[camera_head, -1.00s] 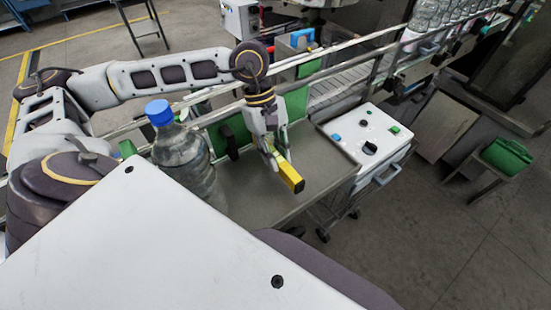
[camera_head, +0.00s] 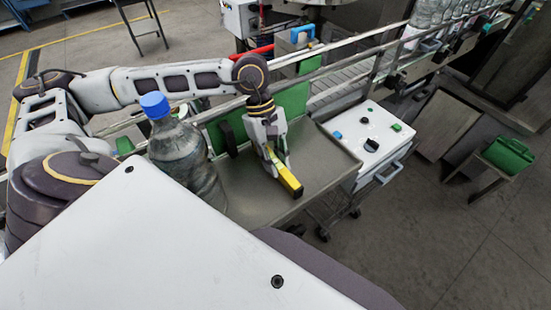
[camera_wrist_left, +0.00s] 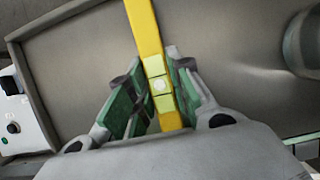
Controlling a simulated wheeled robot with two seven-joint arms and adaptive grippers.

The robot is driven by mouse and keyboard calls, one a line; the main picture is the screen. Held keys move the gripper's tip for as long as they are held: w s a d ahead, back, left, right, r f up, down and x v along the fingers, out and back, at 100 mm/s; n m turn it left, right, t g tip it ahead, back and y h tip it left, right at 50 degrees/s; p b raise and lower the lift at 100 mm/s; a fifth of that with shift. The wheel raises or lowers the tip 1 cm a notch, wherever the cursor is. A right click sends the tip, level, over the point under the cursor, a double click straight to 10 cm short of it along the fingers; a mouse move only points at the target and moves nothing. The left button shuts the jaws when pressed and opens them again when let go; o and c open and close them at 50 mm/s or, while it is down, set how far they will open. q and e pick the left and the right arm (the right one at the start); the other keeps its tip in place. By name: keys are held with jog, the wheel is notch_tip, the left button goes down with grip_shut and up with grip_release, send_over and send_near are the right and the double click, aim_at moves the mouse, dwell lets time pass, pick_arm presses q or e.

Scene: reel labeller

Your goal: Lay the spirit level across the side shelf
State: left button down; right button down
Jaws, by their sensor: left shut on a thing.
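The yellow spirit level (camera_head: 290,183) is held in my left gripper (camera_head: 277,158), with its dark end pointing toward the front of the side shelf. In the left wrist view the level (camera_wrist_left: 145,25) runs up between the green finger pads of my left gripper (camera_wrist_left: 158,95), its pale vial windows between them. The grey side shelf (camera_head: 327,162) lies below the gripper; its bare surface and raised rim also show in the left wrist view (camera_wrist_left: 75,65). I cannot tell whether the level touches the shelf. My right gripper is not in view.
A large clear bottle with a blue cap (camera_head: 180,150) stands at the shelf's left. A white control box (camera_head: 372,138) with knobs adjoins the right edge. A conveyor rail (camera_head: 345,60) runs behind. The shelf's right part is clear.

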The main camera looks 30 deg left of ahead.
pick_arm(q)
jog(key=shift+f, duration=0.1)
jog(key=c, duration=1.3)
grip_release()
jog(key=shift+r, duration=0.2)
jog(key=b+v, duration=0.1)
jog(key=v, duration=0.9)
jog(key=shift+w+a+r+b, duration=0.1)
jog(key=shift+a+r+b, duration=0.1)
jog(key=shift+r+b, duration=0.15)
jog(key=shift+a+r, duration=0.2)
jog(key=shift+r, duration=0.3)
